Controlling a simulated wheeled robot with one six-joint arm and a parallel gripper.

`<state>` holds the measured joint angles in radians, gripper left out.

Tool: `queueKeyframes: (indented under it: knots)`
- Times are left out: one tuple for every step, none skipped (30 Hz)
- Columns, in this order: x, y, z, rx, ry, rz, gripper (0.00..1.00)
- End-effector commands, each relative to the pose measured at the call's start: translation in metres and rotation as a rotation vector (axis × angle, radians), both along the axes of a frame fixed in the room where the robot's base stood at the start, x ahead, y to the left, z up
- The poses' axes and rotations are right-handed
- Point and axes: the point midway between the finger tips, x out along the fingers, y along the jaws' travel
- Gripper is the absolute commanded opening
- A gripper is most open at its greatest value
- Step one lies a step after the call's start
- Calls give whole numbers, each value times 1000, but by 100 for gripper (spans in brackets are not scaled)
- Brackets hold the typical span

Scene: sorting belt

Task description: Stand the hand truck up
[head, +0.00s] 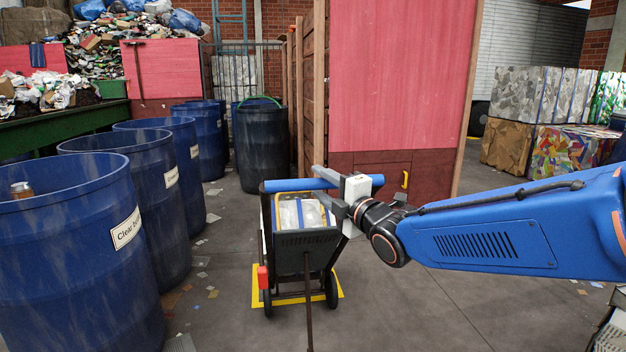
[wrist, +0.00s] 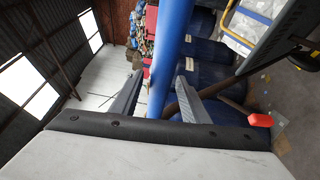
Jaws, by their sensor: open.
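The hand truck (head: 306,241) stands on two black wheels over a yellow floor marking, with a pale wrapped load strapped on. How far it leans is hard to tell. Its blue handle bar (head: 290,185) runs across the top. My gripper (head: 325,187) is at the right part of this bar, jaws open on either side of it. In the wrist view, the blue bar (wrist: 172,50) passes between the two separated fingers of my gripper (wrist: 160,80). A red part (head: 262,277) sits low on the truck's left side. My gripper hides part of the bar.
Blue barrels (head: 88,250) line the left side, close to the truck. A dark bin (head: 262,145) stands behind it, beside a red panel wall (head: 400,75). A thin dark pole (head: 308,315) runs down in front of the truck. Floor at lower right (head: 460,310) is mostly clear.

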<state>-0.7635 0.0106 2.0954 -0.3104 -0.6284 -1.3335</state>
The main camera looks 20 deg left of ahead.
Motion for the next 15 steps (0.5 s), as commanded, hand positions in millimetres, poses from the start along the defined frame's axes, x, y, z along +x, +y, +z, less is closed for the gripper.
queueKeyframes:
  knots:
    - [5,7,0,0,1,0,42]
    - [7,10,0,0,1,0,42]
    - [10,14,0,-1,2,0,42]
    - [12,17,1,0,1,0,42]
    - [15,20,1,0,1,0,42]
    - [17,23,2,0,1,-1,42]
    - [18,25,2,0,1,-1,42]
    - [20,26,1,0,1,-1,42]
    - [21,28,2,0,1,-1,42]
    - [22,30,2,0,1,-1,42]
    - [22,30,2,1,1,-1,42]
    - [23,31,3,1,1,-1,42]
    - [23,32,3,1,1,-1,42]
    - [23,32,3,1,1,-1,42]
    - [24,32,3,1,1,-1,42]
